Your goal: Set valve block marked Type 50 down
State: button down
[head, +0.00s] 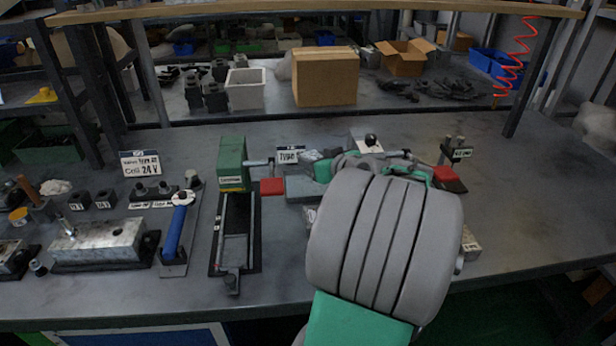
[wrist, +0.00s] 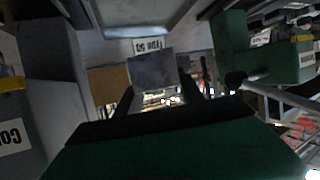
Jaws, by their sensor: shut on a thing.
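In the wrist view my gripper (wrist: 157,88) is shut on a grey metal block, the valve block (wrist: 152,70), which sits between the two dark fingers. A white label (wrist: 152,46) reading Type 50 shows upside down just beyond the block; I cannot tell whether it is on the block or on a surface behind it. In the head view my arm hides the fingers and the held block. I cannot tell whether the block touches a surface beneath it.
On the bench (head: 540,190) stand a green clamp fixture (head: 232,163), a sign (head: 289,155) partly reading Type, and a blue-handled tool (head: 175,230). The bench's right end is clear.

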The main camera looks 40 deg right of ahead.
send_over(309, 187)
notch_tip(309, 187, down, 5)
jog(key=shift+s+a+f, duration=0.1)
jog(key=shift+f, duration=1.8)
jog(key=shift+f+b, duration=0.1)
jog(key=shift+b, duration=0.25)
jog(key=c, duration=0.7)
grip_release()
jog(key=shift+f, duration=0.1)
jog(key=shift+r, duration=0.25)
jog(key=v, duration=1.1)
jog(key=shift+s+r, duration=0.2)
jog(key=shift+s, duration=0.15)
